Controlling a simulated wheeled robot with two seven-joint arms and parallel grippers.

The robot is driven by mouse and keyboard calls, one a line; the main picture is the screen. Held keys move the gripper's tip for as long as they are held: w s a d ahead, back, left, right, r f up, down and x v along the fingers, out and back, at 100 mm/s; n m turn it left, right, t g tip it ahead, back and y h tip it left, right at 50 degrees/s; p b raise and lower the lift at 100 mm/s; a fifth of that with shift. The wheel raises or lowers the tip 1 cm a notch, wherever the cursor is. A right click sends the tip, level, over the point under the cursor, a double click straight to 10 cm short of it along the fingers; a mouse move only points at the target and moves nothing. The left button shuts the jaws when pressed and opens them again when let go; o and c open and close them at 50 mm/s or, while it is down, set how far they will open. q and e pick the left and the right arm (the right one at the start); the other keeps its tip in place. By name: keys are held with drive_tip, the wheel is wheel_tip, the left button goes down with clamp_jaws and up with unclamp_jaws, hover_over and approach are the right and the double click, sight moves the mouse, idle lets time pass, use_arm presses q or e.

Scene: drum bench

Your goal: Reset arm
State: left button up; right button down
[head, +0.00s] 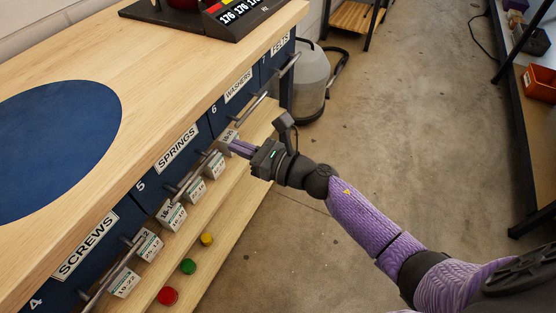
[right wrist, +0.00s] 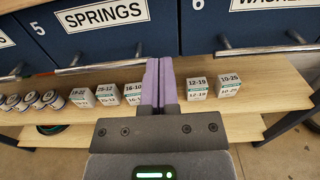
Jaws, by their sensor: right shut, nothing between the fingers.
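My right gripper (head: 238,148) is at the front of the bench, by the gap between the SPRINGS drawer (head: 172,155) and the WASHERS drawer (head: 232,98). In the right wrist view its purple fingers (right wrist: 158,84) are together with nothing between them. They show in front of the lower shelf (right wrist: 235,128), between small labelled white boxes (right wrist: 196,88). Whether the fingers touch a box cannot be told. My left gripper is in neither view.
The bench top (head: 150,75) bears a blue round mat (head: 55,140). Drawer handles (head: 190,178) stick out from the front. Red (head: 167,296), green (head: 188,266) and yellow (head: 206,239) round pieces lie on the shelf. A grey container (head: 311,80) stands beyond.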

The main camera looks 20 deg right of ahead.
drive_tip(key=v, duration=0.7)
drive_tip(key=s+d+f+m+g+h+p, duration=0.25)
drive_tip(key=s+d+f+m+h, duration=0.2)
drive_tip(key=f+m, duration=0.5)
drive_tip(key=s+d+f+m+g+h+p, duration=0.1)
drive_tip(key=s+d+f+m+h+p, duration=0.35)
drive_tip(key=m, duration=0.85)
use_arm(q)
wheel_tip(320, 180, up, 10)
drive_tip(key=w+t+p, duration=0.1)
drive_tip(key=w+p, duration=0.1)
drive_tip(key=p, duration=0.1)
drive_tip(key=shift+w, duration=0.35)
use_arm(e)
drive_tip(key=s+f+m+g+h, duration=0.1)
drive_tip(key=s+f+m+g, duration=0.2)
drive_tip(key=s+m, duration=0.3)
drive_tip(key=s+a+f+m+g+h, duration=0.1)
drive_tip(key=s+f+m+g, duration=0.3)
drive_tip(key=s, duration=1.2)
drive_tip(key=s+a+f+m+g, duration=0.1)
drive_tip(key=s+f+m+g, duration=0.3)
drive_tip(key=s+m, duration=0.4)
drive_tip(key=s, duration=0.4)
drive_tip(key=shift+a+f+h, duration=0.2)
drive_tip(key=shift+f+h, duration=0.2)
drive_tip(key=shift+s+m, duration=0.1)
drive_tip(key=shift+m, duration=0.15)
